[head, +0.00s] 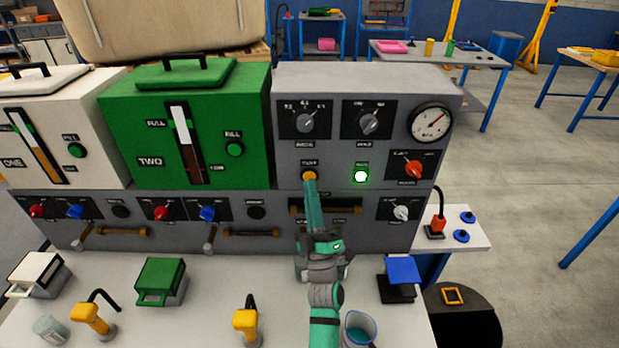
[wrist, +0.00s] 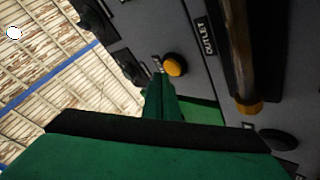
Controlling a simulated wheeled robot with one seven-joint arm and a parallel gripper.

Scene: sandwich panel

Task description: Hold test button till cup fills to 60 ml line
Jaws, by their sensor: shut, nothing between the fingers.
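The yellow test button (head: 309,176) is on the grey panel, under a small label too blurred to read surely. It also shows in the wrist view (wrist: 174,64). My gripper (head: 311,187) is shut and empty, its fingertips right at the button's lower edge in the head view. In the wrist view the fingertips (wrist: 160,82) are beside the button; I cannot tell whether they press it. A clear cup (head: 360,330) with a bluish tint stands at the front edge, partly behind my arm. Its 60 ml line and level cannot be read.
A green lamp (head: 361,176) glows right of the button. A dial gauge (head: 430,122) and a red knob (head: 413,168) are further right. A second clear cup (head: 50,331) stands far left near yellow spouts (head: 247,325). A blue-topped block (head: 402,271) stands right of my arm.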

